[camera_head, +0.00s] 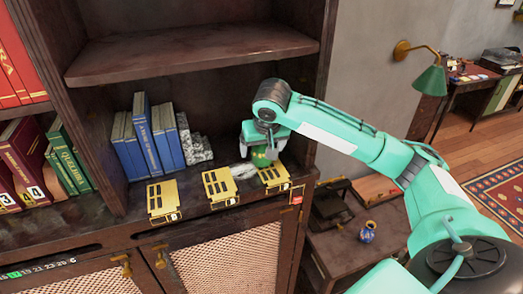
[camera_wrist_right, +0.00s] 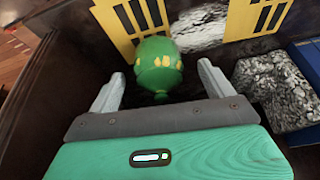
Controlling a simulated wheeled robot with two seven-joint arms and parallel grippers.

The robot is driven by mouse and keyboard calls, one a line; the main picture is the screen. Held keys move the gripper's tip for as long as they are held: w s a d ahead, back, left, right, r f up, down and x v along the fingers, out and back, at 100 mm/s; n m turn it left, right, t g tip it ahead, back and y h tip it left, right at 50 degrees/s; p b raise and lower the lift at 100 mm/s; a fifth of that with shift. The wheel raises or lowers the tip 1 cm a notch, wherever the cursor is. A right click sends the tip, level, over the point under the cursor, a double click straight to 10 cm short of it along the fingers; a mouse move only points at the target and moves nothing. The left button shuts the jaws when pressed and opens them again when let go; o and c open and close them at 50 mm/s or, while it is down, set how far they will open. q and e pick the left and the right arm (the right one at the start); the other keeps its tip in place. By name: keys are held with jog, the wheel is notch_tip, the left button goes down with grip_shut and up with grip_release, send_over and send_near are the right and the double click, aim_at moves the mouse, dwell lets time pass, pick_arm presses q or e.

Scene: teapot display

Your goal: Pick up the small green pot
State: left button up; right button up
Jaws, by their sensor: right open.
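The small green pot (camera_wrist_right: 158,66) is rounded, with a yellow pattern around its middle. In the right wrist view it lies between the two fingers of my right gripper (camera_wrist_right: 158,85), with a gap on each side. In the head view the pot (camera_head: 262,158) shows partly, under my right gripper (camera_head: 264,148), which hides the rest of it. It is at the right end of the cabinet shelf, by the rightmost yellow stand (camera_head: 274,179). My right gripper is open around the pot. My left gripper is not in view.
Two more yellow stands (camera_head: 162,200) (camera_head: 220,187) are along the shelf's front edge. Blue books (camera_head: 140,138) and a grey stone block (camera_head: 196,149) stand behind to the left. The cabinet's right side wall and upper shelf (camera_head: 190,52) enclose the space. A small vase (camera_head: 367,232) stands on a low table.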

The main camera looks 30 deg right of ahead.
aim_at(262, 153)
jog(key=p+x, duration=0.1)
jog(key=x, duration=0.2)
jog(key=shift+w+d+f, duration=0.1)
jog(key=shift+d, duration=0.05)
jog(key=shift+f, duration=0.2)
jog(key=c, duration=1.2)
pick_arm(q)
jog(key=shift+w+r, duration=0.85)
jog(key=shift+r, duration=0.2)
pick_arm(e)
jog(key=shift+o, duration=0.2)
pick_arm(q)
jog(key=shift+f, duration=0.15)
